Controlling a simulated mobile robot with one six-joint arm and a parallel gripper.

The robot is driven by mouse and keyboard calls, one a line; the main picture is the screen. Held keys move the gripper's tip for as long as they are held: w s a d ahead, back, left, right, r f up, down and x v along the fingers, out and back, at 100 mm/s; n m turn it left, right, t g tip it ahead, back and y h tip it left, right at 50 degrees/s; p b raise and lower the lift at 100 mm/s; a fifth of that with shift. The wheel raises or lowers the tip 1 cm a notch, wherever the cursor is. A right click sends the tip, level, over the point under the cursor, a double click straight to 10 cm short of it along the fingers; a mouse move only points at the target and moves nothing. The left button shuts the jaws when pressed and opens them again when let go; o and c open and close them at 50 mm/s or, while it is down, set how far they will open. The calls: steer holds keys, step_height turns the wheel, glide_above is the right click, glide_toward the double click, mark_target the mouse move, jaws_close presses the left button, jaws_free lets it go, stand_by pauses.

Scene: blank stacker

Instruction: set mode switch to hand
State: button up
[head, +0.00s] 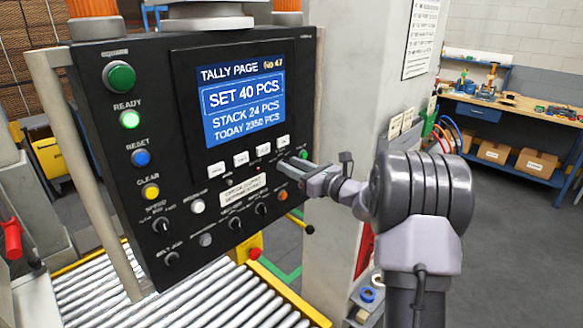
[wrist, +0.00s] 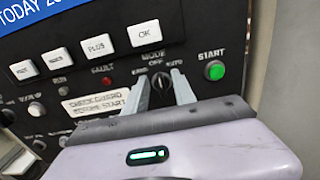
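The mode switch (wrist: 162,82) is a small black rotary knob under the MODE label in the wrist view, with OFF and AUTO lettering around it and the hand label partly hidden by a finger. My gripper (wrist: 161,88) reaches the panel with one finger on each side of the knob. The fingers are apart, with dark space around the knob between them; I cannot tell whether either finger touches it. Which way the knob points is too small to tell. In the head view my gripper (head: 283,164) is at the panel's right side and largely hides the switch.
A green START button (wrist: 214,70) is close to the right of my gripper. A white OK key (wrist: 145,35) is above the switch, and a red fault lamp (wrist: 106,81) is to the left. The control panel (head: 165,215) stands over a roller conveyor (head: 190,300).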

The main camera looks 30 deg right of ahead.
steer(key=shift+w+a, duration=0.1)
steer(key=shift+w, duration=0.05)
steer(key=shift+c, duration=0.4)
jaws_close()
